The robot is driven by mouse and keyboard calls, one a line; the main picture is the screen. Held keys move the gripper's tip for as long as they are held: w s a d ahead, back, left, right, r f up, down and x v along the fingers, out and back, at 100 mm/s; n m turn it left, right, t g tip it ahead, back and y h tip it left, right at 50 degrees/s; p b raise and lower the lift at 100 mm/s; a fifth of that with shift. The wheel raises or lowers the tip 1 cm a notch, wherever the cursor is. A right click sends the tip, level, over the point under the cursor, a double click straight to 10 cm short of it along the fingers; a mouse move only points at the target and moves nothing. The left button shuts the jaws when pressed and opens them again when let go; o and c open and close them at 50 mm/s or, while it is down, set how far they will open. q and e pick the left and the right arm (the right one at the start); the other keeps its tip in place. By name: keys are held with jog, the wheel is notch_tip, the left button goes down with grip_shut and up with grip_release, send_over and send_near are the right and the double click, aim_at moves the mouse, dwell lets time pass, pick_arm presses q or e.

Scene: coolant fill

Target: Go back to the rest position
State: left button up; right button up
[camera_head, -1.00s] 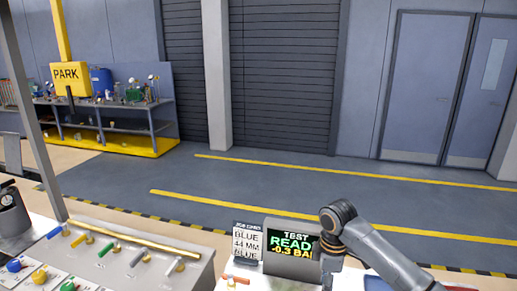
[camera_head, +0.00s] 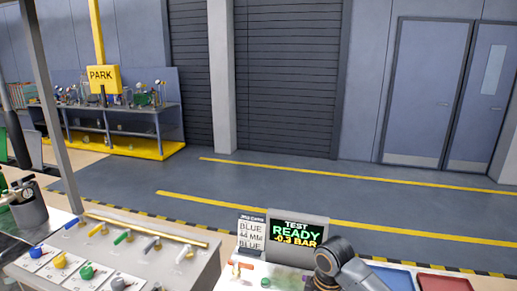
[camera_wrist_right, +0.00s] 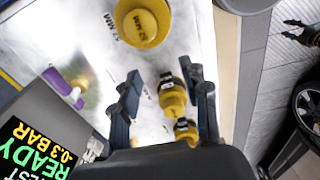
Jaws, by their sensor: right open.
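My right gripper (camera_wrist_right: 165,85) is open in the right wrist view, its two dark fingers well apart. Yellow fittings with black bands (camera_wrist_right: 172,95) show between and beyond the fingers; I cannot tell how far below they are, and neither finger visibly grips them. In the head view only my right arm's dark joint shows at the bottom, in front of the test screen (camera_head: 297,236); the hand itself is out of that picture. The screen reads TEST READY -0.3 BAR. My left gripper is not in view.
A job card (camera_head: 251,234) stands beside the screen. A panel of coloured levers (camera_head: 130,255) is at lower left. Blue (camera_head: 388,277) and red (camera_head: 443,283) trays lie at lower right. A yellow cup (camera_wrist_right: 143,22) sits near a 52 MM label. The floor (camera_head: 300,185) beyond is clear.

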jog(key=s+a+f+m+t+y, duration=0.1)
jog(key=s+a+f+m, duration=0.1)
jog(key=s+f, duration=0.35)
jog(key=s+a+f+m+y, duration=0.1)
jog(key=s+a+f+m, duration=0.15)
jog(key=s, duration=0.55)
jog(key=s+d+r+m+t+h, duration=0.2)
jog(key=s+d+m, duration=0.75)
jog(key=s, duration=0.65)
notch_tip(320, 180, down, 32)
jog(key=s+d+n+g+b, duration=0.1)
jog(key=s+n+b, duration=0.1)
jog(key=b, duration=0.3)
pick_arm(q)
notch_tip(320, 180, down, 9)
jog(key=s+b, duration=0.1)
jog(key=b, duration=0.2)
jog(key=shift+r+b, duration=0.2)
jog(key=shift+b, duration=0.1)
pick_arm(e)
jog(key=s+d+f+g, duration=0.1)
jog(key=s+d+f, duration=0.2)
jog(key=s+f, duration=1.3)
notch_tip(320, 180, down, 2)
jog(key=shift+f+h, duration=0.15)
jog(key=shift+h, duration=0.15)
